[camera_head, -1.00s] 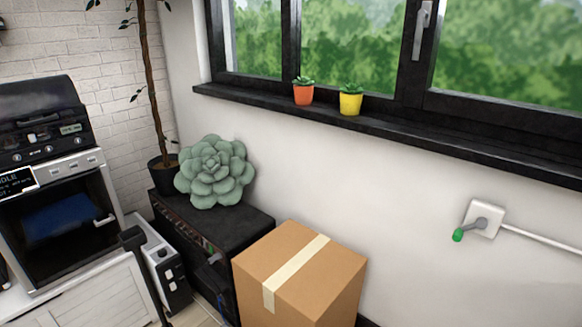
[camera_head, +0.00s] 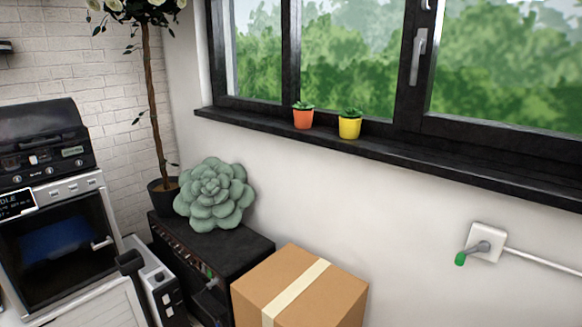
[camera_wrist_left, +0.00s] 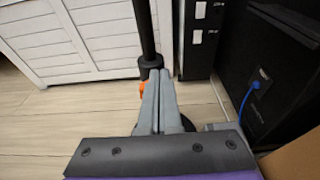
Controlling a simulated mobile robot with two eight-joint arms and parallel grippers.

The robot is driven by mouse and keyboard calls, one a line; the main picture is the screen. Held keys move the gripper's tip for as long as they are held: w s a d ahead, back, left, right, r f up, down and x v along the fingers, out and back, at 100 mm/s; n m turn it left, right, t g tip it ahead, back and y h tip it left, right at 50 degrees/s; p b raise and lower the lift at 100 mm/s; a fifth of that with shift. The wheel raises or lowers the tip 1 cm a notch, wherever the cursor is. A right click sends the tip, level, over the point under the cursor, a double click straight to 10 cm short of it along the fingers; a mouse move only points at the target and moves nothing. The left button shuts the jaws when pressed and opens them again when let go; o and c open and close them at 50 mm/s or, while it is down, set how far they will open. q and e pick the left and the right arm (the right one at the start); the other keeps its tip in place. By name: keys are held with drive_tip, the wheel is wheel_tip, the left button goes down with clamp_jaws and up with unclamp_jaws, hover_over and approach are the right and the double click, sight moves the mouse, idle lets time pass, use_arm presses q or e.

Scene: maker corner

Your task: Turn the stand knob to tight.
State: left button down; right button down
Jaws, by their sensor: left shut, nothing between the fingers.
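The stand shows in the left wrist view as a dark upright pole (camera_wrist_left: 145,30) with a black collar (camera_wrist_left: 150,61). A small orange part (camera_wrist_left: 143,87), which looks like the stand knob, sits low by the collar. It is partly hidden behind my fingers, and its setting cannot be read. My left gripper (camera_wrist_left: 159,73) is shut and empty, with its fingertips just in front of the collar and beside the orange part. Contact cannot be told. In the head view a black stand top (camera_head: 130,262) shows at the lower left. My right gripper is not in view.
A cardboard box (camera_head: 345,297) stands beside a black cabinet (camera_head: 250,245) holding a succulent (camera_head: 214,195). A machine with an oven-like door (camera_head: 50,245) is at left. A green-handled lever (camera_head: 474,253) is on the wall.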

use_arm(q)
drive_tip(key=s+d+p, duration=0.1)
drive_tip(key=s+d, duration=0.3)
drive_tip(key=shift+d, duration=0.3)
drive_tip(key=shift+r, duration=0.1)
drive_tip(key=w+a+b, duration=0.1)
drive_tip(key=a, duration=0.5)
drive_tip(key=shift+w+a, duration=0.3)
drive_tip(key=shift+w, duration=0.1)
idle(0.4)
drive_tip(key=shift+w+d+f, duration=0.1)
drive_tip(key=shift+f, duration=0.3)
idle(0.3)
